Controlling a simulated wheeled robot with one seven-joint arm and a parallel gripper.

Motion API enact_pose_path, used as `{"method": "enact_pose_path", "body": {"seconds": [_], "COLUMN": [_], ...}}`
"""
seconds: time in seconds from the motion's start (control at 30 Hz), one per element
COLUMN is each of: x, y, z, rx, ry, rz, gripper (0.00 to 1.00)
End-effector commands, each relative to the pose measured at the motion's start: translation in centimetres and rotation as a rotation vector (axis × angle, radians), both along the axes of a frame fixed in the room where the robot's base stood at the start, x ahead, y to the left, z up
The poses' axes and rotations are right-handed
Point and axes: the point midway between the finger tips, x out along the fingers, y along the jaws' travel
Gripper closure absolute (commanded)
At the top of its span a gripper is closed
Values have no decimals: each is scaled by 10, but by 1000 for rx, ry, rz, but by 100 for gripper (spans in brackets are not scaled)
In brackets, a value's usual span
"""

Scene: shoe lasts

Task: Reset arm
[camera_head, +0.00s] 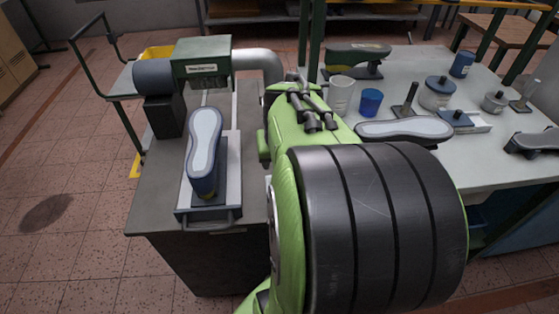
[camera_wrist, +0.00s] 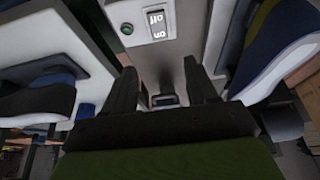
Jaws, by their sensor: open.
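My gripper (camera_wrist: 162,88) shows in the wrist view with its two dark fingers apart and nothing between them. Beyond the fingers is a grey panel (camera_wrist: 182,28) with an on/off switch (camera_wrist: 157,23) and a green button (camera_wrist: 126,29). In the head view my green and black arm fills the middle, and I cannot clearly make out the gripper there. A shoe last with a pale sole (camera_head: 204,140) lies on the sliding tray (camera_head: 228,190) of the machine (camera_head: 201,58) at the left.
The white table (camera_head: 490,165) on the right holds a white cup (camera_head: 341,95), a blue cup (camera_head: 371,102), a lidded pot (camera_head: 437,93) and several other items. A green post (camera_head: 316,40) stands behind my arm. The tiled floor (camera_head: 65,180) at the left is clear.

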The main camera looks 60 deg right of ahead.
Motion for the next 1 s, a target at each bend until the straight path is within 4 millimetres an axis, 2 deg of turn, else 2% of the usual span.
{"method": "enact_pose_path", "body": {"seconds": [0.03,0.2,0.83,0.87,0.93,0.97,1.0], "x": [-2,-8,-6,-4,6,11,15], "y": [3,9,13,19,48,66,94], "z": [15,30,32,36,55,67,82], "rx": [-2,0,0,1,1,0,1], "ry": [-4,-1,-2,-7,-25,-37,-48], "rz": [2,1,14,35,133,196,293], "gripper": [43,43,43,43,43,43,43]}}
